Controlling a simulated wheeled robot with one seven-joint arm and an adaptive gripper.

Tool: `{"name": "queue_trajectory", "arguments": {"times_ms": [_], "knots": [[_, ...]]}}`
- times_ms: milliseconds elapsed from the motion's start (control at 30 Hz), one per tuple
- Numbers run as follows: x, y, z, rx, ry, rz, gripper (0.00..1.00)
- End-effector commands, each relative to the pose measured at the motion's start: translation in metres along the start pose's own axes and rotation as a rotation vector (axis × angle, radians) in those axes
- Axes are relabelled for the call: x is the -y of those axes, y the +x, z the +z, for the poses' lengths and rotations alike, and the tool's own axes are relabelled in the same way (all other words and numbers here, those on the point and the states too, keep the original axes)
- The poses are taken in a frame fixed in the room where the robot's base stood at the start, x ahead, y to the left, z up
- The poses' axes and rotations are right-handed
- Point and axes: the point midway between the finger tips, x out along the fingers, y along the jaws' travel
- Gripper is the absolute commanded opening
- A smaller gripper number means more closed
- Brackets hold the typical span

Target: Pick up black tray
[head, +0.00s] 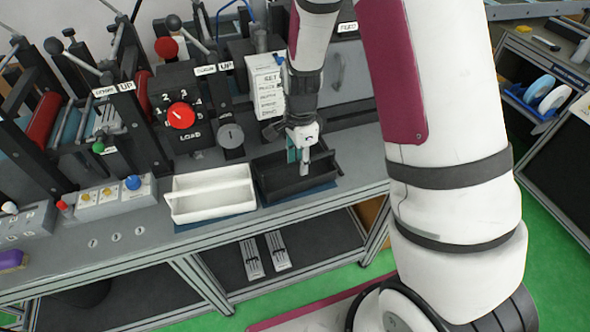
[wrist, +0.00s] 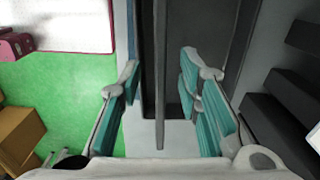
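The black tray (head: 265,182) sits on the grey bench to the right of the white tray, on a blue mat. My gripper (head: 302,158) is low over the black tray, with its fingers pointing down into it. In the wrist view, my gripper (wrist: 160,66) is open, its teal-padded fingers well apart. A thin dark bar or wall of the black tray (wrist: 159,90) runs between the fingers, with a gap on both sides. The dark tray interior shows beyond the right finger. My arm hides part of the bench to the right.
A white tray (head: 211,192) stands close on the left. Behind are a dark control box with a red dial (head: 181,115) and a white label panel (head: 268,88). The bench front edge lies just before the trays. Green floor (wrist: 70,100) shows left in the wrist view.

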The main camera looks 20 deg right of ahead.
Motion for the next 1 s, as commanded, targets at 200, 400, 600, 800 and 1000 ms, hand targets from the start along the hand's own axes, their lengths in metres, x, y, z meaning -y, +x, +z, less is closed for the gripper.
{"name": "queue_trajectory", "arguments": {"times_ms": [200, 400, 600, 800, 1000], "knots": [[0.0002, 0.0112, 0.0001, 0.000, 0.000, 0.000, 0.32], [0.0004, 0.0109, 0.0002, 0.000, 0.000, -0.001, 0.23], [0.0004, 0.0108, 0.0002, 0.000, 0.000, -0.001, 0.00], [0.0005, 0.0106, 0.0002, 0.000, 0.000, -0.001, 0.00], [0.0013, 0.0045, 0.0004, 0.000, -0.001, -0.003, 0.00]]}}
